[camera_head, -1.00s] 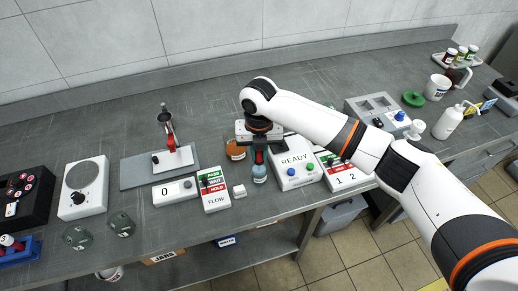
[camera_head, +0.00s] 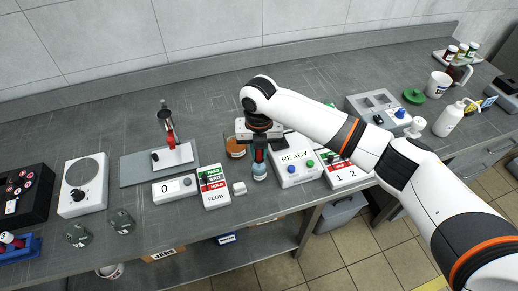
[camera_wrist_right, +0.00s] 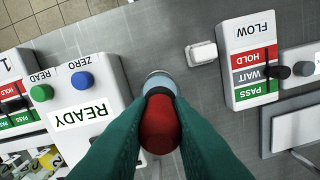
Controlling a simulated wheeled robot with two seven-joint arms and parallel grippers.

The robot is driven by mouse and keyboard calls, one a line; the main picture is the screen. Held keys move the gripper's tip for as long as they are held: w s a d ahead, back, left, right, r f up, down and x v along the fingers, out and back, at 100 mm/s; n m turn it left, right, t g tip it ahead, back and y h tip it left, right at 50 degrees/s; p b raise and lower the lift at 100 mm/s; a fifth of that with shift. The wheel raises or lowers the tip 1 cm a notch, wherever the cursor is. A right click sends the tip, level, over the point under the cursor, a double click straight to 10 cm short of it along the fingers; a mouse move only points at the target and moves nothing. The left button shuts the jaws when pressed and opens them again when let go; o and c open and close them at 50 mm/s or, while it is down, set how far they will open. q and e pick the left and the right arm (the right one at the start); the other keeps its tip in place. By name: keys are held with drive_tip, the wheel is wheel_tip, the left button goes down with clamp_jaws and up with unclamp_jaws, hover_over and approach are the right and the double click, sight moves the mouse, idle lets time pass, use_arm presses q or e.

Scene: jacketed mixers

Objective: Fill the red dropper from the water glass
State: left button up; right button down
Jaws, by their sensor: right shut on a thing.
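The red dropper (camera_wrist_right: 160,122) is held upright between the fingers of my right gripper (camera_wrist_right: 160,135), which is shut on its red bulb. In the head view the red of the dropper (camera_head: 259,156) shows just under my right gripper (camera_head: 259,150). The water glass (camera_head: 259,172), small and pale blue, stands directly below. Its rim also shows in the right wrist view (camera_wrist_right: 159,80), just past the bulb. The dropper's tip is hidden, so I cannot tell how deep it sits in the glass. My left gripper is not in view.
The READY box (camera_head: 296,157) stands close on the right of the glass. An amber jar (camera_head: 235,148) is behind it on the left. A small white block (camera_head: 239,188) and the FLOW panel (camera_head: 213,187) are to the left. The bench's front edge is near.

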idle(0.4)
wheel_tip(320, 180, up, 9)
drive_tip(key=p, duration=0.7)
drive_tip(key=shift+f+p, duration=0.2)
drive_tip(key=shift+p, duration=0.15)
idle(0.4)
